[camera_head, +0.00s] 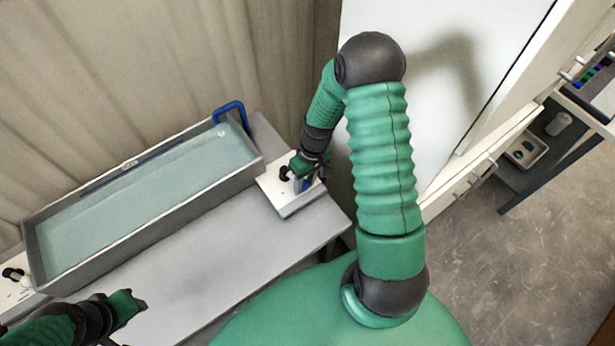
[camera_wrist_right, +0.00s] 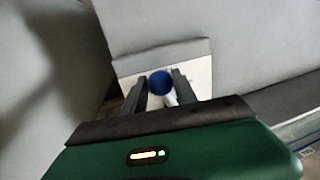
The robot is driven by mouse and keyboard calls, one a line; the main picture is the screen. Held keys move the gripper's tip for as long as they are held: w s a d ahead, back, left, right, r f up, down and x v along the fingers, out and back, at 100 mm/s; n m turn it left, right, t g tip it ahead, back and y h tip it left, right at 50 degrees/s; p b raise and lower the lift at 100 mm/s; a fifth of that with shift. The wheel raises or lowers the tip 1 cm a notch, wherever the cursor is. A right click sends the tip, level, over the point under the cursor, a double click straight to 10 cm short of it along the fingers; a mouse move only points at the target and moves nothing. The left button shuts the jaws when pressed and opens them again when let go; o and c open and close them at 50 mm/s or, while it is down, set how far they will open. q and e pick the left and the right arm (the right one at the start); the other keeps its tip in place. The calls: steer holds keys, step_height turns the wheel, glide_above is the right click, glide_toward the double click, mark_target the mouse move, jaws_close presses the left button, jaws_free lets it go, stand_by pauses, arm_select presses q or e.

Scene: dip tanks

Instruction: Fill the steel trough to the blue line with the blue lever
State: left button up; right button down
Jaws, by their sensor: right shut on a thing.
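The steel trough (camera_head: 150,238) stands on the grey table and holds pale, clear water (camera_head: 150,205). A dark blue line (camera_head: 125,176) runs along its far inner wall; the water surface lies close below it, but the exact gap is hard to judge. My right gripper (camera_head: 304,182) is at the white panel right of the trough, shut on the blue lever. In the right wrist view the lever's round blue knob (camera_wrist_right: 160,82) sits between the two fingers (camera_wrist_right: 158,92). My left gripper (camera_head: 130,304) is low at the left, above the table's front, apart from the trough.
A blue spout (camera_head: 230,110) arches over the trough's far right corner. The white panel (camera_head: 278,190) also carries a black knob (camera_head: 285,174). Another white panel (camera_head: 14,284) with a black knob is at the left. The table front (camera_head: 215,250) is bare.

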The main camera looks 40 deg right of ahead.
steer(key=shift+w+a+m, duration=0.15)
steer(key=shift+a+m, duration=0.4)
steer(key=shift+m, duration=0.15)
steer(key=c, duration=1)
jaws_free()
steer(key=shift+a, duration=0.15)
steer(key=d+r, duration=0.3)
steer(key=r, duration=1.3)
steer(key=shift+s+r, duration=0.2)
steer(key=shift+s, duration=0.05)
steer(key=shift+d, duration=0.15)
